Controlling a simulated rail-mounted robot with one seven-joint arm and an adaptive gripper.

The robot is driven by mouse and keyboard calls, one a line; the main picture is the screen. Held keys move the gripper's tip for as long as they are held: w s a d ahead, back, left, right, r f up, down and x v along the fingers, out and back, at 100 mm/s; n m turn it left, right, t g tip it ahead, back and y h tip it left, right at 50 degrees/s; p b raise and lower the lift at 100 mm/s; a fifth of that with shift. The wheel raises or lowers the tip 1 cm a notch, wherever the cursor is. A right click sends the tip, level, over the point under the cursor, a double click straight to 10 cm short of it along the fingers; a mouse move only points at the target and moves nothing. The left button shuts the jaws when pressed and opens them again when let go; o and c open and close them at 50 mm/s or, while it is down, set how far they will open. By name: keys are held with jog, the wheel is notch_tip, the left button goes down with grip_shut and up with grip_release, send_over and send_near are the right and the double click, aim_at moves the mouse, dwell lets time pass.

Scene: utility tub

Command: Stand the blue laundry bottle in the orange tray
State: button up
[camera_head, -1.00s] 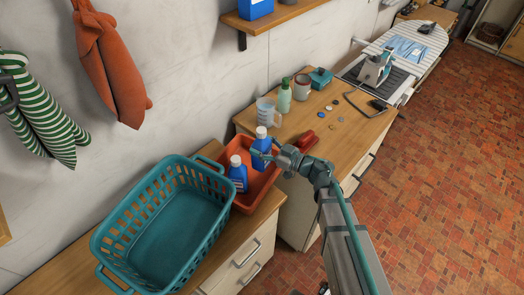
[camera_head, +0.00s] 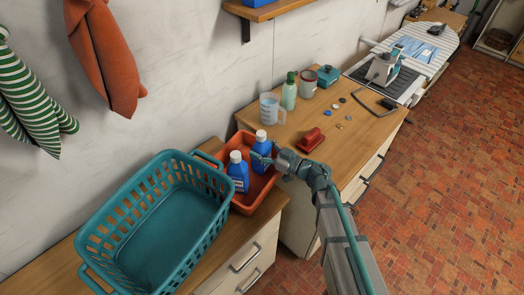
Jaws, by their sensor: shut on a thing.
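The orange tray (camera_head: 269,186) lies on the wooden counter right of the teal basket. Two blue bottles with white caps are at it. One blue bottle (camera_head: 238,178) stands upright in the tray's left part. The other blue bottle (camera_head: 261,156) is upright at the tray's right part, with my gripper (camera_head: 266,158) shut on it from the right. The lower part of the held bottle is within the tray's outline; I cannot tell whether its base touches the tray floor.
The empty teal basket (camera_head: 90,238) stands left of the tray. Behind are a clear measuring jug (camera_head: 270,108), a green bottle (camera_head: 289,92), a mug (camera_head: 308,84), a teal box (camera_head: 327,76) and a red brush-like item (camera_head: 310,140). An iron (camera_head: 384,70) stands farther back.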

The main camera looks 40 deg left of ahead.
jog(key=shift+r, duration=0.1)
jog(key=o, duration=1.5)
jog(key=shift+f, duration=0.2)
jog(key=shift+r, duration=0.15)
jog(key=d+b, duration=0.1)
jog(key=d, duration=0.3)
jog(key=d+b, duration=0.1)
jog(key=d, duration=0.3)
jog(key=w+d+b, duration=0.1)
jog(key=d, duration=0.3)
